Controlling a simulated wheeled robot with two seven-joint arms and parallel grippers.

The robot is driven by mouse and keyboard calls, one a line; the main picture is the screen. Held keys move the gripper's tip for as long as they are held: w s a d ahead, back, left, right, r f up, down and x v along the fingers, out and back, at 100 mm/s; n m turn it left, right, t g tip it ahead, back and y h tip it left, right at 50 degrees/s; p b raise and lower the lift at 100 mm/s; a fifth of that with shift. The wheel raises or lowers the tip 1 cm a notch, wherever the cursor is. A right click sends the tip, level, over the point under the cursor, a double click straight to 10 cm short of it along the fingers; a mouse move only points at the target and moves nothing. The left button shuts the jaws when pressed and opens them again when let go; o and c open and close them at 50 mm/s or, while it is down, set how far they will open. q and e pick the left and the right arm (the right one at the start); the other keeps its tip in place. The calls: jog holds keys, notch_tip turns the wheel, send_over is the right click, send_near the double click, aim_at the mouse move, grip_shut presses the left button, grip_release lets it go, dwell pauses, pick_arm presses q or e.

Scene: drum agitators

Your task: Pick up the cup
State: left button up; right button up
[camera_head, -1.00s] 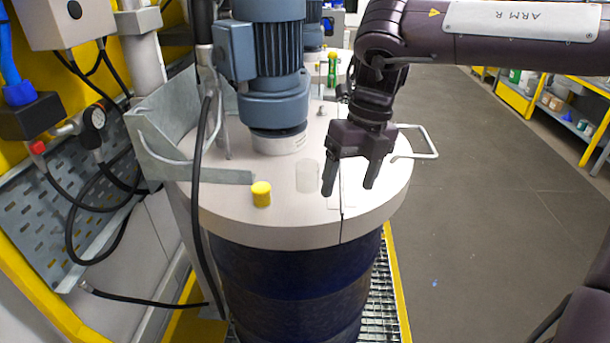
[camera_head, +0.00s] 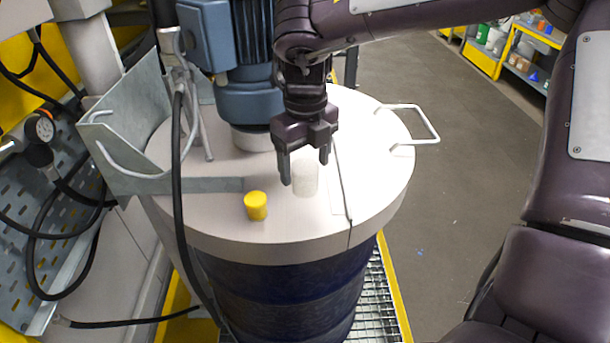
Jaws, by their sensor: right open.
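The cup (camera_head: 306,180) is a small, pale, translucent cylinder standing upright on the light drum lid (camera_head: 372,205). My right gripper (camera_head: 305,170) points down at the cup with its two dark fingers apart. Its left finger shows at the cup's left edge and the other near the cup's upper right. In this view the fingers overlap the cup's upper part; I cannot tell whether they touch it. My left gripper is not in view.
A yellow cap (camera_head: 256,206) stands on the lid just left of the cup. A blue motor (camera_head: 245,85) rises behind it. A grey bracket (camera_head: 150,180) and a black hose (camera_head: 177,170) are at left. A white wire handle (camera_head: 425,125) juts out at right.

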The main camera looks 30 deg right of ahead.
aim_at(305, 172)
jog(key=f, duration=0.2)
jog(key=shift+w+d+f+p, duration=0.15)
jog(key=shift+w+f+p, duration=0.15)
jog(key=shift+f, duration=0.35)
jog(key=c, duration=1)
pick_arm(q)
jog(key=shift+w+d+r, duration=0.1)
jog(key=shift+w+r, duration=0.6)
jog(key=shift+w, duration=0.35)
pick_arm(e)
jog(key=shift+r, duration=0.1)
jog(key=shift+c, duration=0.3)
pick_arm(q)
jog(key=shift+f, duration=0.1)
